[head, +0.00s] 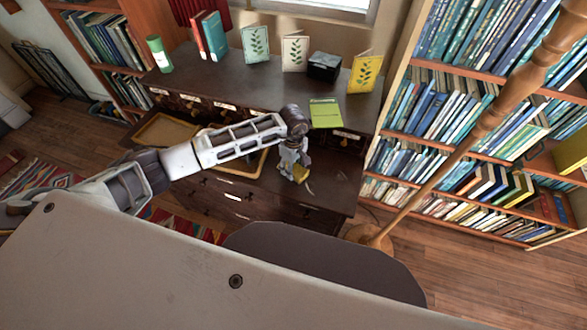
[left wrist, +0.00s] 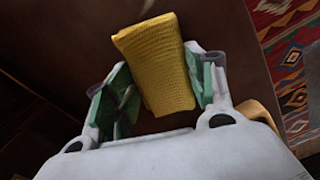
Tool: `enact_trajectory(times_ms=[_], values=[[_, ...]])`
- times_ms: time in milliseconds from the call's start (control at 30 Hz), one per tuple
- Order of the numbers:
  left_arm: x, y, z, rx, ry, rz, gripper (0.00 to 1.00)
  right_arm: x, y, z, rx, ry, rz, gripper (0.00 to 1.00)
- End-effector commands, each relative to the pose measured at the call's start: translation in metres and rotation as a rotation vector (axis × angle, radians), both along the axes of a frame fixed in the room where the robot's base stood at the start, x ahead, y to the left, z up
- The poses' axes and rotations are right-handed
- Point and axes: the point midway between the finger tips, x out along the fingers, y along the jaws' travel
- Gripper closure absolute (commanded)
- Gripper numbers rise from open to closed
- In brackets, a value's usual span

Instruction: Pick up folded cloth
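The folded cloth (left wrist: 158,62) is yellow with a waffle texture and lies on the dark wood of the desk. In the left wrist view it reaches between the two green-padded fingers of my left gripper (left wrist: 160,88). The fingers stand apart, with a gap at the left finger; the right finger is close beside the cloth, and I cannot tell if it touches. In the head view my left gripper (head: 293,172) points down over the desk front, and a bit of the yellow cloth (head: 303,187) shows beside it. My right gripper is not in view.
A tan tray (head: 247,173) lies left of the gripper, partly behind my arm. A green book (head: 326,113) lies on the upper desk level (head: 215,85). Cards, a black box (head: 324,66) and upright books stand farther back. A wooden pole (head: 440,174) and a bookshelf stand right.

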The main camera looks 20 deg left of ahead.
Motion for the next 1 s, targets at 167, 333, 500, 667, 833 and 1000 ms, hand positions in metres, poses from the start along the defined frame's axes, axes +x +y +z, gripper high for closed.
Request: enact_trajectory(times_ms=[167,333,500,667,833,1000], values=[[0.000,0.000,0.000,0.000,0.000,0.000,0.57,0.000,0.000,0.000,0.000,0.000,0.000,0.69],[0.000,0.000,0.001,0.000,0.000,0.000,0.57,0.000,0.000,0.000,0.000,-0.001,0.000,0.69],[0.001,0.000,0.007,-0.001,-0.002,-0.001,0.57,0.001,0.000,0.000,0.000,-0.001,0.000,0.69],[0.001,0.001,0.023,0.001,-0.004,-0.001,0.57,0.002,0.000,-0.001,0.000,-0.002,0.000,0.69],[0.001,0.000,0.047,0.000,-0.004,-0.001,0.57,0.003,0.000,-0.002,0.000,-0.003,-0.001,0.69],[0.001,0.000,0.072,0.000,-0.003,0.000,0.57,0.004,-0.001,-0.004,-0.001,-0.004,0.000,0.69]])
